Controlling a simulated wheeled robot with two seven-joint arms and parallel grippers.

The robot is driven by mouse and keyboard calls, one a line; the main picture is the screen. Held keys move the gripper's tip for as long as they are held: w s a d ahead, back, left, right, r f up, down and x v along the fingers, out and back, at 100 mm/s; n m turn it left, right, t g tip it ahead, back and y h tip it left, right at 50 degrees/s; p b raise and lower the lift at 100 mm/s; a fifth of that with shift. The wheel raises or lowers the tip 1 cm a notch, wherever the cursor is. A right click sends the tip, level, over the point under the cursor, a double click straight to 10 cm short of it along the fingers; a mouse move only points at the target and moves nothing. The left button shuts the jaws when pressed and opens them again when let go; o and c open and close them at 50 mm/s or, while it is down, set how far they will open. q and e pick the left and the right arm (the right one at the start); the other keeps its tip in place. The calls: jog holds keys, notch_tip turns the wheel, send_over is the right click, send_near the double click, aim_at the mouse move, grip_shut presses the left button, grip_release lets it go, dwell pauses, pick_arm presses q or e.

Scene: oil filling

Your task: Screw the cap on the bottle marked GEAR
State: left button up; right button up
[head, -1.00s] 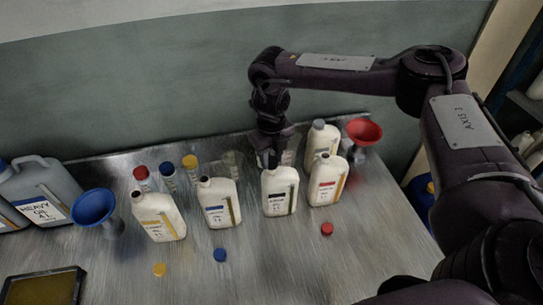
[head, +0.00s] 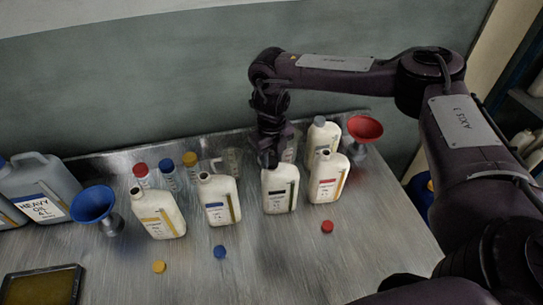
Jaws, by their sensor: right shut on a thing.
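Several cream bottles stand upright in a row; their small label words are too blurred to read, so I cannot tell which is marked GEAR. My right gripper (head: 269,160) points down at the mouth of the black-label bottle (head: 280,196) and is shut on a small cap there, mostly hidden by the fingers. Left of it stand the blue-label bottle (head: 218,204) and the yellow-label bottle (head: 159,218), both uncapped. The red-label bottle (head: 327,184) is at its right. A yellow cap (head: 159,267), a blue cap (head: 220,251) and a red cap (head: 327,227) lie in front.
A blue funnel (head: 93,204) and a grey HEAVY OIL can (head: 38,187) stand left. A red funnel (head: 364,129) and a grey-capped bottle (head: 320,137) stand at the back right. Small coloured-cap bottles (head: 167,176) stand behind.

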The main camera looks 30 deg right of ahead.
jog(key=shift+f, duration=0.25)
jog(key=o, duration=1)
jog(key=shift+w+r+b, duration=0.1)
jog(key=shift+r+b, duration=0.35)
jog(key=shift+r, duration=0.1)
notch_tip(320, 180, up, 7)
jog(key=shift+f, duration=0.1)
jog(key=shift+f, duration=0.1)
